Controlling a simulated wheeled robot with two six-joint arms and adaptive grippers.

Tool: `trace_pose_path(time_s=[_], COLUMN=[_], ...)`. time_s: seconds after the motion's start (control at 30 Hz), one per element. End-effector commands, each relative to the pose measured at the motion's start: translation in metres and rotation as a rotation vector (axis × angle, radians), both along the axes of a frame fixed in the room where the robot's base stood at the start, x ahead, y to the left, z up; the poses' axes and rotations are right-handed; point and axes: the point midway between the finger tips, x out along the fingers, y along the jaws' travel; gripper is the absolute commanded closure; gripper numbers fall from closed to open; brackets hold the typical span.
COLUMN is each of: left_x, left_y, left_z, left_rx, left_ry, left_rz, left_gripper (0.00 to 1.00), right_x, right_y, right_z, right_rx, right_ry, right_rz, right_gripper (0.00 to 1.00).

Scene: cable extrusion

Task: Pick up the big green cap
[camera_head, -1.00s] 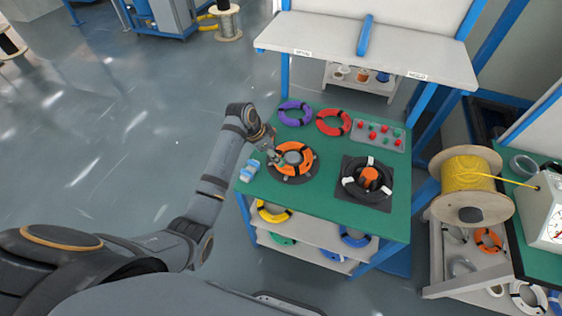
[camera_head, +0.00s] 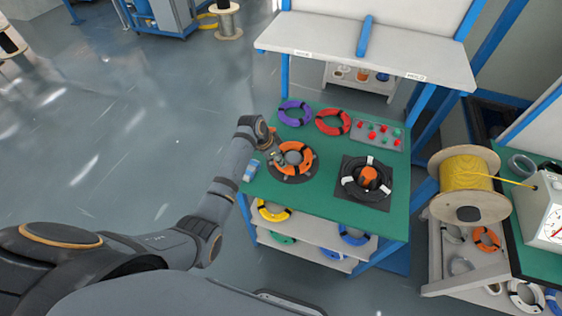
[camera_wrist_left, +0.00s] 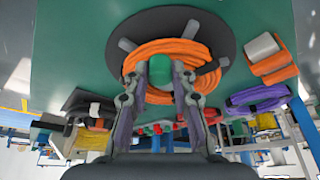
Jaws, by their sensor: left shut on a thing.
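My left gripper (camera_head: 277,157) hangs over the left part of the green table, beside the orange cable coil (camera_head: 305,158). In the left wrist view its fingers (camera_wrist_left: 160,80) are shut on a green cap (camera_wrist_left: 160,69), which shows between the fingertips. Behind the cap in that view lies the orange coil (camera_wrist_left: 190,52) on a dark round plate (camera_wrist_left: 185,20). In the head view the held cap is too small to make out clearly. A grey tray (camera_head: 362,140) holds several small red and green caps at the back right. My right gripper is not in view.
A black coil (camera_head: 348,185) with an orange core lies on a dark square base. Purple (camera_head: 283,112) and red (camera_head: 333,128) coils lie at the back. A blue and white item (camera_head: 249,171) sits at the left edge. A white shelf (camera_head: 370,52) overhangs the back.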

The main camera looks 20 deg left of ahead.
Motion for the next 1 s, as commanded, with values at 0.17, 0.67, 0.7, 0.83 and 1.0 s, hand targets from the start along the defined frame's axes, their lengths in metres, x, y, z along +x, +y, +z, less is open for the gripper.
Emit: trace_pose_path(time_s=[0.17,0.67,0.7,0.83,1.0], left_x=[0.000,-0.028,-0.038,-0.072,-0.111], left_y=[0.000,-0.005,-0.006,-0.012,-0.019], left_z=[0.000,0.065,0.076,0.098,0.116], left_rx=[0.000,-0.001,-0.001,-0.002,-0.003], left_ry=[0.000,-0.005,-0.005,-0.001,0.000], left_rz=[0.000,-0.001,-0.001,-0.001,0.000], left_gripper=[0.85,0.85,0.85,0.85,0.85], right_x=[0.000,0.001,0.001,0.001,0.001], right_y=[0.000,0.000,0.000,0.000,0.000], right_z=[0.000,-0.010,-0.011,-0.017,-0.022], right_rx=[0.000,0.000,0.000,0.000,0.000], right_ry=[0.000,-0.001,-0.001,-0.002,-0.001], right_rz=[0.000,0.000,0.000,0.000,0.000], right_gripper=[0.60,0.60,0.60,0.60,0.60])
